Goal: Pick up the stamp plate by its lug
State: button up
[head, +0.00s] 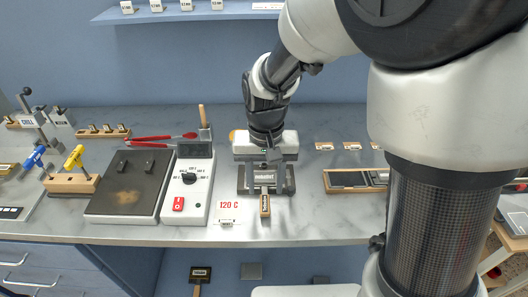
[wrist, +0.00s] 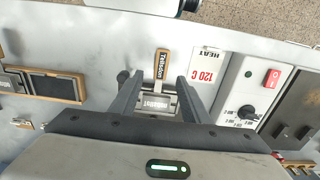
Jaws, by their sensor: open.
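My gripper (head: 265,179) is open over the front of the bench, its two fingers (wrist: 159,82) apart with nothing clearly held. Between and below them is a small light-grey lettered piece (wrist: 156,102) in a dark holder, with a wooden handle-like tag (wrist: 162,65) toward the bench edge. Two small dark blocks, one left (head: 122,166) and one right (head: 150,164), sit on the hot plate (head: 110,205). I cannot tell for certain which piece is the stamp plate. No lug is clearly visible; contact between fingers and lettered piece cannot be told.
A white control box (head: 200,205) with a red switch and dial stands left of my gripper. A "120 C" card (head: 228,206) lies nearby. Red-handled tongs (head: 160,138) lie behind the hot plate. A wooden-framed tray (head: 350,180) is at right. Bare bench lies between.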

aim_at(265, 200)
notch_tip(265, 200, down, 5)
jog(key=shift+w+r, duration=0.1)
grip_shut()
dwell(0.3)
